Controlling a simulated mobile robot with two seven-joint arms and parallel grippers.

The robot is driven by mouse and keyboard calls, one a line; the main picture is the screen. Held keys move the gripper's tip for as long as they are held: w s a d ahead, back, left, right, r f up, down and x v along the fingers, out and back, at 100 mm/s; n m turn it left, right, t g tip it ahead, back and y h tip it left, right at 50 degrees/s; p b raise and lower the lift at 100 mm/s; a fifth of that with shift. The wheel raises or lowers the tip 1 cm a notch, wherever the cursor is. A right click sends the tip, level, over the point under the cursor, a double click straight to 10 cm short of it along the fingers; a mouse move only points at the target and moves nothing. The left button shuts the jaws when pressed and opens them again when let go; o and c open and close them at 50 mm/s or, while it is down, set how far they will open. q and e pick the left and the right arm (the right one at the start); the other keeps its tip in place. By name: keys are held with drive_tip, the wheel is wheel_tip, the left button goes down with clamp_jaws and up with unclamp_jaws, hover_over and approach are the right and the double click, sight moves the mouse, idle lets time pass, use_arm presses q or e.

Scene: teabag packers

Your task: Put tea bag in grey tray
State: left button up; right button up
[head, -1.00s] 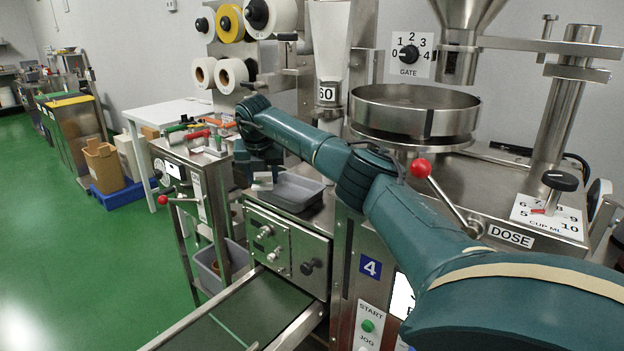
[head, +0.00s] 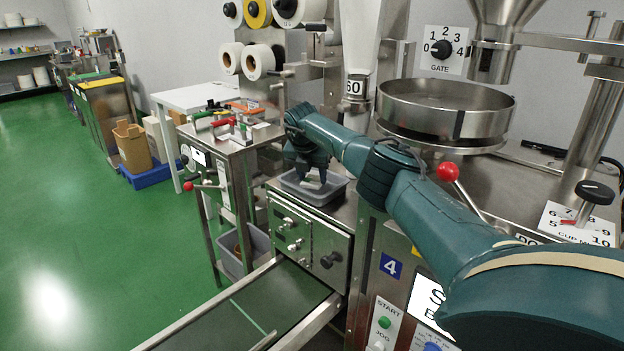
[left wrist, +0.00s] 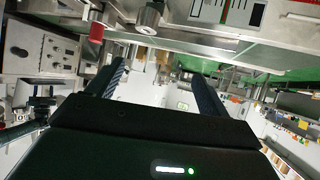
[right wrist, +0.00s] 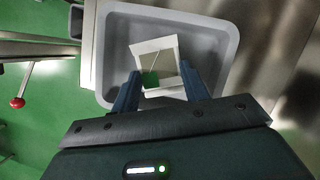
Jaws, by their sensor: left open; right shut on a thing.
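The grey tray (head: 338,189) sits on the steel machine top, and it also fills the upper part of the right wrist view (right wrist: 222,28). My right gripper (head: 312,183) points down over the tray. In the right wrist view, its fingers (right wrist: 160,84) are shut on a white, square tea bag (right wrist: 150,47) with a green tag. The tea bag lies within the tray's outline; I cannot tell if it touches the bottom. In the head view it is hard to make out. My left gripper (left wrist: 160,82) is open and empty in the left wrist view, outside the head view.
A steel cart (head: 238,138) with coloured-handled tools stands left of the tray. A round steel pan (head: 445,105) and red-knobbed lever (head: 447,172) stand to the right. A conveyor (head: 240,315) runs below in front. Green floor is free at left.

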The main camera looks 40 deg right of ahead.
drive_tip(key=shift+f, duration=0.8)
drive_tip(key=shift+f, duration=0.1)
drive_tip(key=o, duration=0.9)
drive_tip(key=shift+o, duration=0.2)
